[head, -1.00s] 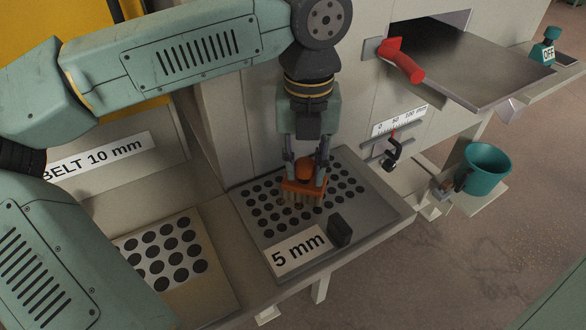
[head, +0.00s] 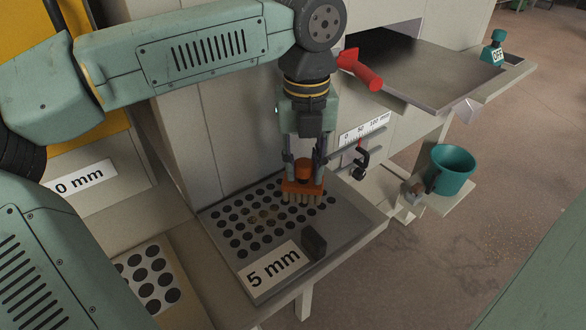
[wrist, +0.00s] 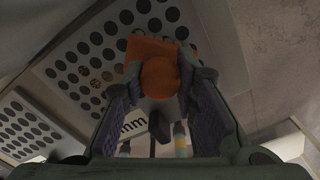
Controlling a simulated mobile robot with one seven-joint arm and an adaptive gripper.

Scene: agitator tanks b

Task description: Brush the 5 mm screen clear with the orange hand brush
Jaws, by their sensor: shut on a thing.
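My gripper (head: 304,165) is shut on the orange hand brush (head: 302,186), fingers on either side of its round knob. In the wrist view the knob and block of the brush (wrist: 160,78) sit between the finger pads. The bristles point down at the right part of the 5 mm screen (head: 240,212); I cannot tell whether they touch it. The screen is a grey plate with rows of dark holes, a "5 mm" label and a dark block near its front edge. Several holes in the middle look brownish, as if filled.
A second screen with larger holes (head: 150,278) lies at the left front. A red handle (head: 361,70), a scale with a slider (head: 361,137) and an OFF-tagged teal knob (head: 497,46) are on the machine.

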